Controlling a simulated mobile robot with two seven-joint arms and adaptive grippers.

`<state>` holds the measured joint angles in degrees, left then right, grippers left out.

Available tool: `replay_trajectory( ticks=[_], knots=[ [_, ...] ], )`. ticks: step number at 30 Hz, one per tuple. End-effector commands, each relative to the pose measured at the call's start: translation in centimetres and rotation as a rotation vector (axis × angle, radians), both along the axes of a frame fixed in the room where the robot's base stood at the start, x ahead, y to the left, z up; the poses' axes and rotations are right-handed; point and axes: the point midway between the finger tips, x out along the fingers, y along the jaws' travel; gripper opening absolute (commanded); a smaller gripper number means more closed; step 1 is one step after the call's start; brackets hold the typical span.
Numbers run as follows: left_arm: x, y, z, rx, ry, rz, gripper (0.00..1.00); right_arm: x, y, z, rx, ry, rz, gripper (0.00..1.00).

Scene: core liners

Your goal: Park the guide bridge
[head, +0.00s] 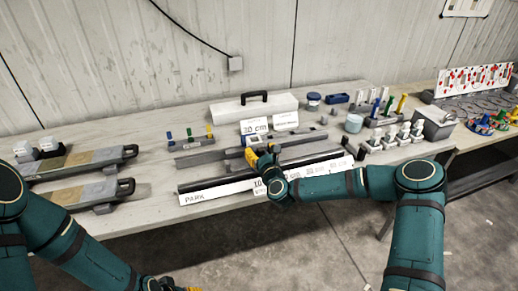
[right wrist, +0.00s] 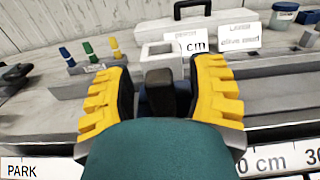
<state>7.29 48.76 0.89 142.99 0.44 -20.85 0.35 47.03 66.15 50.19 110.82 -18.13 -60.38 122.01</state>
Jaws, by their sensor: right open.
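My right gripper (head: 257,152) is over the long dark rails in the middle of the bench. In the right wrist view its yellow fingers (right wrist: 160,92) are apart, on either side of a dark upright grip (right wrist: 160,88). This grip seems to be the handle of the guide bridge; the bridge's body is mostly hidden by my gripper. A white scale strip (head: 225,190) runs along the rail's front, with "PARK" at its left end and centimetre marks further right. The PARK end also shows in the right wrist view (right wrist: 25,169). Only a yellow bit of my left gripper (head: 187,289) shows at the bottom edge.
Behind the rails are a white case (head: 255,106) with a dark handle, sign cards (head: 285,120) and a block with coloured pegs (head: 188,137). Two long trays (head: 85,157) lie at left. White-topped bottles (head: 405,133) and a grey box (head: 434,123) stand at right.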

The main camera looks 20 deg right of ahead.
Motion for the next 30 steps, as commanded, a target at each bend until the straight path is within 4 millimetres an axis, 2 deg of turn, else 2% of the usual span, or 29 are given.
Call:
replay_trajectory(
  ticks=[6, 15, 17, 18, 20, 30],
  knots=[
    [-0.02, 0.0, -0.02, 0.0, 0.0, 0.0, 0.47, 1.35, 0.06, -0.03, 0.001, 0.001, 0.0, 0.55],
    [-0.02, -0.01, -0.02, 0.0, 0.0, 0.0, 0.47, 1.43, 0.05, -0.03, 0.001, 0.001, 0.0, 0.54],
    [-0.02, 0.0, -0.02, 0.0, 0.0, 0.0, 0.47, 1.42, 0.05, -0.03, 0.0, 0.001, 0.0, 0.33],
    [-0.02, 0.0, -0.02, 0.0, 0.0, 0.0, 0.47, 1.42, 0.05, -0.03, 0.0, 0.001, 0.0, 0.19],
    [-0.02, 0.0, -0.02, 0.0, 0.0, 0.0, 0.47, 1.42, 0.05, -0.02, 0.0, 0.001, 0.0, 0.0],
    [-0.01, 0.0, -0.02, 0.0, 0.0, 0.0, 0.47, 1.32, 0.1, -0.15, 0.0, 0.003, 0.002, 0.0]
  ],
)
